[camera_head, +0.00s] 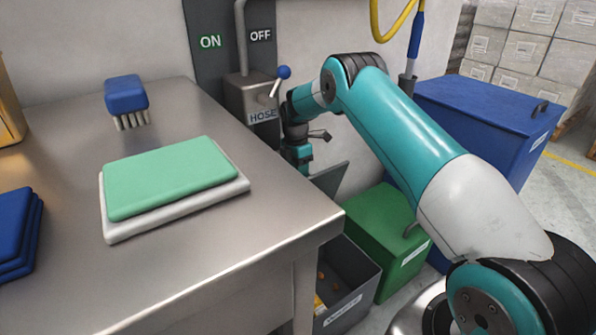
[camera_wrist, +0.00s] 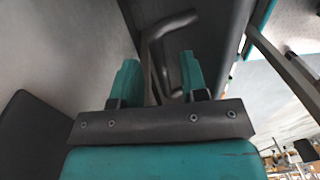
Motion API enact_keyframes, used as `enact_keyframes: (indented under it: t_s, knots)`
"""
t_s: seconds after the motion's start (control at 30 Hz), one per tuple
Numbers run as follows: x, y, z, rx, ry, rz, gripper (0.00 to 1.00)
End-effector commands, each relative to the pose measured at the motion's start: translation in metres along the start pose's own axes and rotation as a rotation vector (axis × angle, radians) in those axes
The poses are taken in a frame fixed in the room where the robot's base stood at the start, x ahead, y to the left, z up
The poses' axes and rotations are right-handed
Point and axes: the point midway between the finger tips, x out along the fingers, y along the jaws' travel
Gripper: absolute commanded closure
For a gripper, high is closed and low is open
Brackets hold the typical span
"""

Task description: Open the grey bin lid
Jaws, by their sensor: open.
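The grey bin (camera_head: 346,297) stands beside the steel table, low in the head view. Its mouth is open, with some small orange and yellow items inside. Its grey lid (camera_head: 331,179) is raised and tilted above the bin's far side. In the wrist view a dark panel (camera_wrist: 215,35), apparently the lid, carries a bent dark handle (camera_wrist: 167,27). My gripper (camera_wrist: 158,72) is open, its teal fingers on either side of part of the handle. I cannot tell whether they touch it. In the head view the fingertips are hard to make out behind the table edge.
A green bin (camera_head: 385,235) and a blue bin (camera_head: 480,115) stand right of the grey one. A hose box (camera_head: 246,100) with a blue-knobbed lever is close to my arm. The steel table (camera_head: 215,265) holds cloths and a brush (camera_head: 126,95).

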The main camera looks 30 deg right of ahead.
Motion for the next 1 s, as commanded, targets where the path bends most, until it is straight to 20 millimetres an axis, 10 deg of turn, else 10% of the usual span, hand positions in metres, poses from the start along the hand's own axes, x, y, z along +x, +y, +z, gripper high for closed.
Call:
enact_keyframes:
  t_s: [0.33, 1.0]
  knots:
    - [-0.056, -0.002, -0.004, -0.005, 0.0, -0.002, 0.6]
    - [-0.058, -0.002, -0.004, -0.005, 0.001, -0.003, 0.6]
